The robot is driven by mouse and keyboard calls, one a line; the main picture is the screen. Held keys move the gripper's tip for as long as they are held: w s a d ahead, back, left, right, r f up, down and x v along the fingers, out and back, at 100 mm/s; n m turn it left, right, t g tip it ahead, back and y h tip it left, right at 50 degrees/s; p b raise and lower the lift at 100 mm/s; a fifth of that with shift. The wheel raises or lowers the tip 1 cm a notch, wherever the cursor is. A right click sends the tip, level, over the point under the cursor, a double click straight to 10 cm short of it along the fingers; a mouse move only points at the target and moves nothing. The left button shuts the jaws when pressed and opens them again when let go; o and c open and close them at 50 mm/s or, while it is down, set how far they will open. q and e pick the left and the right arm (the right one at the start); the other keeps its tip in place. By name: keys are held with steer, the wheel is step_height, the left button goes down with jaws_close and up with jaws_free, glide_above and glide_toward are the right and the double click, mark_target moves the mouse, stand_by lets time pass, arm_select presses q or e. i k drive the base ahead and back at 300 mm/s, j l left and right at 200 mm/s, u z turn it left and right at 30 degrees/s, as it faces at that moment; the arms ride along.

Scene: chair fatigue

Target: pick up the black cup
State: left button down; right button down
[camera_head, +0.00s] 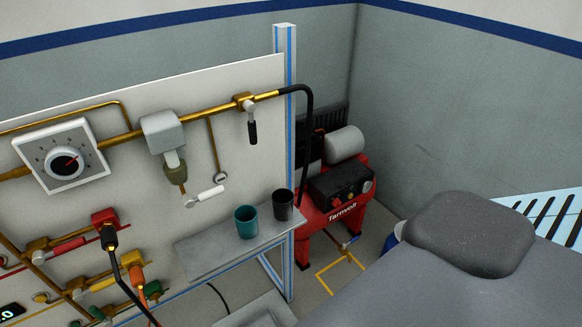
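The black cup (283,205) stands upright at the right end of a small grey shelf (203,262) fixed to the white panel. A teal cup (246,222) stands upright just to its left and slightly nearer, close beside it. The black cup's front and open top are visible and nothing covers it. Neither of my grippers shows in the head view.
The white panel (235,95) carries brass pipes, valves and a gauge (66,163). A blue-edged post (287,90) rises behind the cups, with a black hose bending down beside it. A red compressor (340,205) stands right of the shelf. A dark padded seat (470,232) fills the lower right.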

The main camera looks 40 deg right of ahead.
mark_target(283, 199)
steer(key=z, duration=1.1)
